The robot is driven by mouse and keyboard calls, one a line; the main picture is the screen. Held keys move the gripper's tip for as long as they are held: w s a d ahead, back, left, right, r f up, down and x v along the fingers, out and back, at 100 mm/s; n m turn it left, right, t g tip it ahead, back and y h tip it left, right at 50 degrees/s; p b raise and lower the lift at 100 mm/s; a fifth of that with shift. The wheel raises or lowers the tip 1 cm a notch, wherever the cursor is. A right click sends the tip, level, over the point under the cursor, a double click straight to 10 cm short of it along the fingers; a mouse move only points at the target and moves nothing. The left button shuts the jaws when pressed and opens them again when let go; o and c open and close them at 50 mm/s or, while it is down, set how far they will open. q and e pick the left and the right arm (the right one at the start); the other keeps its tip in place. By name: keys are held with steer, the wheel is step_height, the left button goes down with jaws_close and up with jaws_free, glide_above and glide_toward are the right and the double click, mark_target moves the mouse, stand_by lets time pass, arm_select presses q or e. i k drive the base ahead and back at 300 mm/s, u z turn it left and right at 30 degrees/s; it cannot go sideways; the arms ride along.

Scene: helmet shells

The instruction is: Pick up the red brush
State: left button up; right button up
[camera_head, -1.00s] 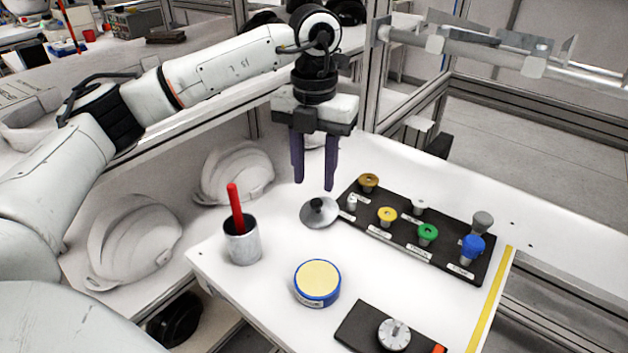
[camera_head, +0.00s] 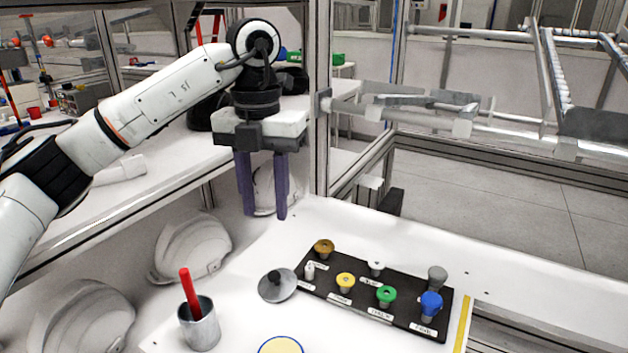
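The red brush (camera_head: 190,294) stands in a grey metal cup (camera_head: 201,328) at the lower left of the white table, its red handle sticking up and leaning slightly left. Its lower end is hidden inside the cup. My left gripper (camera_head: 265,212) points down, above and behind the cup, to the right of the brush. Its two dark fingers are apart with nothing between them. My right gripper is not in the view.
A round metal lid (camera_head: 277,286) lies right of the cup. A black rack (camera_head: 374,292) holds several coloured knobs. A yellow-topped tin (camera_head: 281,345) is cut off at the bottom edge. White helmet shells (camera_head: 192,248) lie on the left.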

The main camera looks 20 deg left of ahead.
mark_target(187, 284)
steer(key=k, duration=1)
